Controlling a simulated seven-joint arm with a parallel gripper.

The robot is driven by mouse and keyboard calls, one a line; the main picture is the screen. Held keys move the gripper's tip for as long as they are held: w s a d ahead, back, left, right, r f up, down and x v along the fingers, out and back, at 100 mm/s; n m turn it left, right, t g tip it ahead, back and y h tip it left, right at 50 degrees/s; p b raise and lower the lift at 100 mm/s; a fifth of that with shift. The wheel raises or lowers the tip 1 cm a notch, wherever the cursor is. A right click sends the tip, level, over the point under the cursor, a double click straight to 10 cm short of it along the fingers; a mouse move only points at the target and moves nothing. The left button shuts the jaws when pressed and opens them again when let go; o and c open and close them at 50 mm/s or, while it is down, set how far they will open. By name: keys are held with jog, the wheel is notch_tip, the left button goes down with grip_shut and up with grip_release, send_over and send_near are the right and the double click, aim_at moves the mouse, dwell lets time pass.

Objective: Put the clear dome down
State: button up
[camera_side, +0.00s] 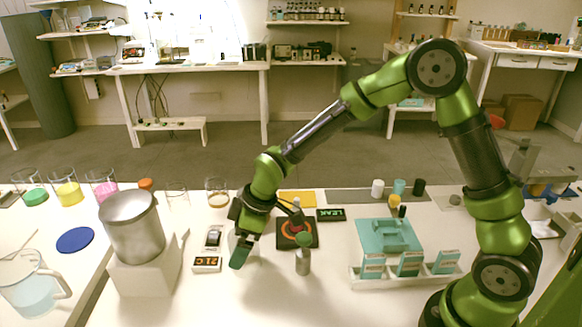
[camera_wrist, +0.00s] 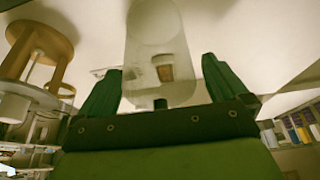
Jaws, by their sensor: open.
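The clear dome (camera_wrist: 160,40) is a see-through cylinder with a rounded end. In the wrist view it lies between the two dark green fingers, rounded end toward my palm, with a gap on each side. In the side view only a faint outline of it shows on the white table by my gripper (camera_side: 241,252), partly hidden by the near finger. My gripper is open, low over the table; its two fingers also show in the wrist view (camera_wrist: 160,82).

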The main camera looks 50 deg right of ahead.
jog(key=v, duration=1.1)
jog(key=s+d+r+m+t, duration=0.1)
jog(key=s+d+r+m, duration=0.1)
jog(key=s, duration=0.4)
jog(key=s+d+r+m+t, duration=0.1)
jog(key=s+d+r+m, duration=0.2)
jog(key=s+m, duration=0.3)
jog(key=s+d+r+m+t+h, duration=0.1)
jog(key=s+d+r+m+t, duration=0.1)
jog(key=s+d+m, duration=0.3)
jog(key=shift+v, duration=0.9)
